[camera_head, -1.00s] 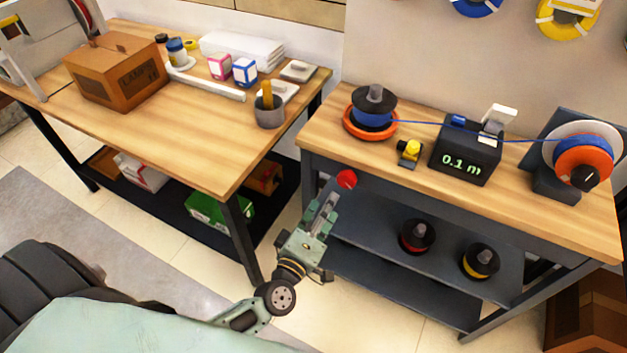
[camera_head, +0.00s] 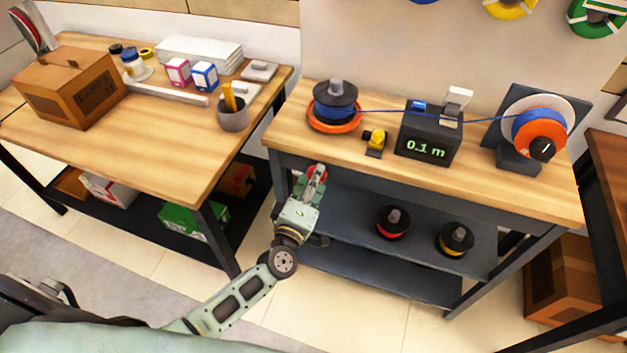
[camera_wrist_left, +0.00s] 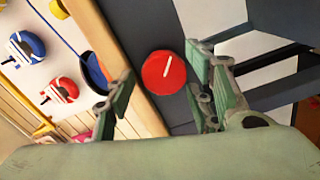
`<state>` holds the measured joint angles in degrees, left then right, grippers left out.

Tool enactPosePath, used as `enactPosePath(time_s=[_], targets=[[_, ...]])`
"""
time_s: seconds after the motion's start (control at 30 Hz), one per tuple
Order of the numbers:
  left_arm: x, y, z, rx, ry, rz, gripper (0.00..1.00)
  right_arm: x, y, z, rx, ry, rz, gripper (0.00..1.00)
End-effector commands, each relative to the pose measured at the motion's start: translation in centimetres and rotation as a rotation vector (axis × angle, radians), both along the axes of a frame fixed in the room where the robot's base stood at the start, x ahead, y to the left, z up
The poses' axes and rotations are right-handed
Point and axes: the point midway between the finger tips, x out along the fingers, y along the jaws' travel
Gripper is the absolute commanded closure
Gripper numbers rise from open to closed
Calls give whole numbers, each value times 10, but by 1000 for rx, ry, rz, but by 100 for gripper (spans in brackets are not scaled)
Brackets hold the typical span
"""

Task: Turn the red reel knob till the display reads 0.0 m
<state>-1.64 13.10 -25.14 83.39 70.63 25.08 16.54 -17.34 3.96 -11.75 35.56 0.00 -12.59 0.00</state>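The red reel knob (camera_head: 317,172) is on the dark front of the right workbench, partly hidden by my left gripper in the head view. In the left wrist view the knob (camera_wrist_left: 164,72) is a red disc with a slanted white mark. My left gripper (camera_head: 310,181) is in front of it. Its two fingers stand apart, one on each side of the knob in the wrist view (camera_wrist_left: 156,88); I cannot tell whether either touches it. The display (camera_head: 426,148) on a dark box reads 0.1 m. My right gripper is not in view.
A blue line runs from the left spool (camera_head: 336,101) past the display box to the orange and white reel (camera_head: 540,134). A yellow-and-black item (camera_head: 375,140) lies on the bench. The lower shelf holds two spools. The left table (camera_head: 170,150) stands close beside.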

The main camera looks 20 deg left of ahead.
Motion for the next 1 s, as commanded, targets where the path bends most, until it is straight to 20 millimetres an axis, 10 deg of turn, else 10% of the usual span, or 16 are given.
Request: enactPosePath(time_s=[0.43, 1.0], targets=[[0, 0, 1, 0, -2, 0, 92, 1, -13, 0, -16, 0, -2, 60], [0, -1, 5, 197, -11, 2, 93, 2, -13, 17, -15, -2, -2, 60]])
